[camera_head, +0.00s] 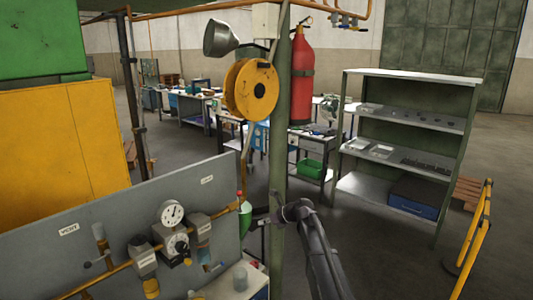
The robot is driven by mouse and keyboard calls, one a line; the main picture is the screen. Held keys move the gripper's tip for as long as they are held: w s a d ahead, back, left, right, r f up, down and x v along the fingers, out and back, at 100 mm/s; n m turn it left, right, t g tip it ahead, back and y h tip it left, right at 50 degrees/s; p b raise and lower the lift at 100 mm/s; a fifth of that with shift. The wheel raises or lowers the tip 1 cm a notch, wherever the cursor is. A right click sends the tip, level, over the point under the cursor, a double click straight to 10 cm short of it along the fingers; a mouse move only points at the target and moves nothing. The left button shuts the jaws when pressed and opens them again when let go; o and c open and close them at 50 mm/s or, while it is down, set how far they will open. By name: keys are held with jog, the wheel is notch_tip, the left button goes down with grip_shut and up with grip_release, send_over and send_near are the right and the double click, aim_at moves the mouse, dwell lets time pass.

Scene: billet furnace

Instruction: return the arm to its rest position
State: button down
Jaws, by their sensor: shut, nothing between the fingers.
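My arm (322,258) rises from the bottom edge, right of the middle, and bends left at a joint near the green post. My gripper (256,221) is small and dark at the arm's left end, close to a green funnel-like part (244,218) at the right end of the grey gauge panel. It is shut and empty. Its fingertips are hard to make out, and I cannot tell whether they touch the green part.
The green post (278,170) stands close to the arm, bearing a red fire extinguisher (302,80) and a yellow reel (250,90). The grey panel (85,225) carries a gauge (172,213) and valves. Shelves (408,118) and a yellow barrier (474,235) are right. Floor between is open.

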jog(key=s+d+f+n+g+h+b, duration=0.1)
jog(key=s+d+f+n+h+b, duration=0.1)
jog(key=s+d+f+n, duration=0.3)
jog(key=s+d+f+n+g+h+b, duration=0.2)
jog(key=s+d+f+n+h, duration=0.3)
jog(key=s+n, duration=0.7)
jog(key=s+d+f+n+g+h+b, duration=0.1)
jog(key=s+d+f+n+h+b, duration=0.2)
jog(key=s, duration=1.4)
jog(key=shift+s+d+f+n+g, duration=0.35)
jog(key=shift+d+f+n, duration=0.95)
jog(key=shift+d+n, duration=1.6)
jog(key=shift+a, duration=0.15)
